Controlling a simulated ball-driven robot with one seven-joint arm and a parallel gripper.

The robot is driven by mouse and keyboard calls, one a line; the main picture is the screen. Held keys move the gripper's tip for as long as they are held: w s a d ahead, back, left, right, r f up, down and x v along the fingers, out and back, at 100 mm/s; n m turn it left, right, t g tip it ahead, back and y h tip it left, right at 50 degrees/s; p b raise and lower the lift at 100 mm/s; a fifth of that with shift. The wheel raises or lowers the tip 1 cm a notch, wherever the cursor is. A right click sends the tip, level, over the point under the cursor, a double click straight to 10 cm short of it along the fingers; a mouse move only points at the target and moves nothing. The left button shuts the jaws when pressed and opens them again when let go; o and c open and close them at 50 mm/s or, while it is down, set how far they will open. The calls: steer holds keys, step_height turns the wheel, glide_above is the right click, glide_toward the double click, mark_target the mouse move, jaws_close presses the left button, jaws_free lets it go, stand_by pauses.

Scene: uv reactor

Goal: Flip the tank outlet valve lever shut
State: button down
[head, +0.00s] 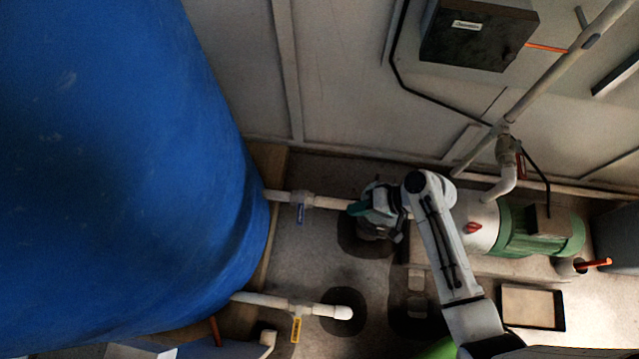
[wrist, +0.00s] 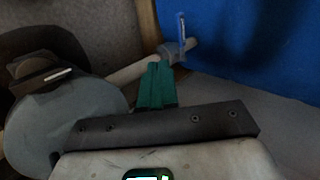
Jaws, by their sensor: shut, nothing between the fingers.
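The big blue tank (head: 110,170) fills the left of the head view; its wall also shows in the wrist view (wrist: 250,45). A pale pipe (head: 330,202) leaves the tank with a valve carrying a blue lever (head: 301,213). The lever looks crosswise to the pipe in the picture. In the wrist view the blue lever (wrist: 182,28) stands just beyond my fingertips, up and to the right. My gripper (head: 354,208) is to the right of this valve, its teal fingers (wrist: 157,68) shut and empty. A gap between fingers and lever is hard to judge.
A lower pipe has a yellow-lever valve (head: 296,328). A grey round housing (wrist: 65,120) is close to my gripper's left in the wrist view. A green and white pump (head: 520,230) stands at right, with a black wall box (head: 470,40) above. Floor between the pipes is clear.

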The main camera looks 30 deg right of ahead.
mark_target(301, 212)
steer(key=w+a+r+b+x, duration=0.1)
steer(key=b+x, duration=0.3)
steer(key=x, duration=0.9)
steer(key=shift+a+r+b, duration=0.25)
steer(key=shift+r+b, duration=0.15)
steer(key=shift+r, duration=0.15)
